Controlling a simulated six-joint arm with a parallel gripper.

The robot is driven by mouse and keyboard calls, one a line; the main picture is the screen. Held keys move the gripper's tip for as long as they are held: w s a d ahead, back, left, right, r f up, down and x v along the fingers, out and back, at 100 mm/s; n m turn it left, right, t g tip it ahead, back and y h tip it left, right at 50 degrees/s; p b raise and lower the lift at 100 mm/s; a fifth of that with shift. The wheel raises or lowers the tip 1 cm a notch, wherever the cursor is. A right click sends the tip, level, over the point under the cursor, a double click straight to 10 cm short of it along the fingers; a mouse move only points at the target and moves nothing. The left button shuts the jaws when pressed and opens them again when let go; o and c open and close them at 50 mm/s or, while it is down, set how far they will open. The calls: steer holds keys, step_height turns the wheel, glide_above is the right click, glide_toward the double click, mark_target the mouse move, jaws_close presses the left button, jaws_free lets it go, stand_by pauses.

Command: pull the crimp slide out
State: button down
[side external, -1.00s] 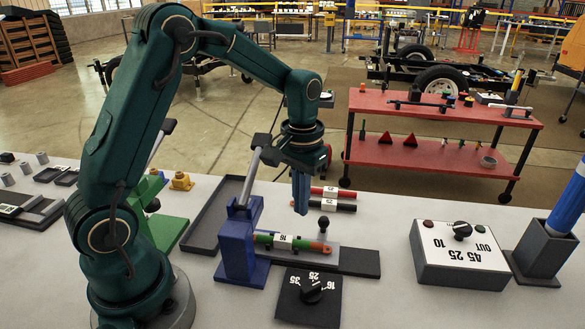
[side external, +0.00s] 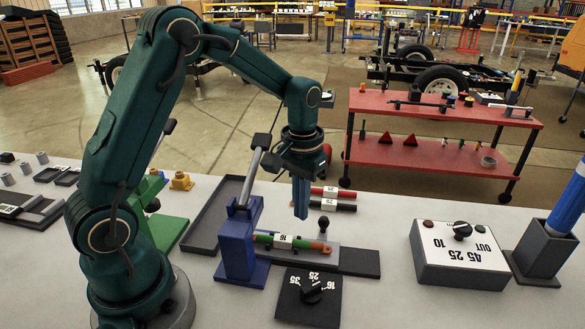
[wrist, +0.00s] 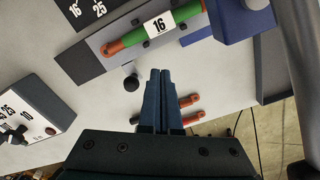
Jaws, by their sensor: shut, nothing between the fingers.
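A blue crimp press (side external: 237,245) with a raised lever stands on the bench. A grey slide plate (side external: 325,256) runs out from it to the right, carrying a green cable piece (side external: 262,239) with orange ends and a "16" label. The cable also shows in the wrist view (wrist: 181,21). A small black knob (side external: 323,222) stands at the plate's far side; it appears just left of my fingertips in the wrist view (wrist: 131,83). I cannot tell if it joins the plate. My gripper (side external: 301,216) is shut and empty, pointing down above the bench beside the plate and knob.
Red and black cables (side external: 330,205) lie behind the plate. A black selector panel (side external: 308,296) sits in front. A grey control box (side external: 461,255) and a holder with a blue cylinder (side external: 541,250) stand right. A dark tray (side external: 205,228) lies behind the press.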

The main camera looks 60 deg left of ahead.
steer(key=shift+f, duration=1.45)
steer(key=shift+w+d, duration=3.45)
steer(key=shift+r, duration=0.15)
steer(key=shift+s+a+r, duration=0.25)
steer(key=shift+a+r, duration=0.05)
steer(key=shift+r, duration=0.15)
steer(key=shift+s+a+r, duration=0.25)
steer(key=shift+a+r, duration=0.05)
steer(key=shift+r, duration=2.65)
steer(key=shift+r, duration=0.1)
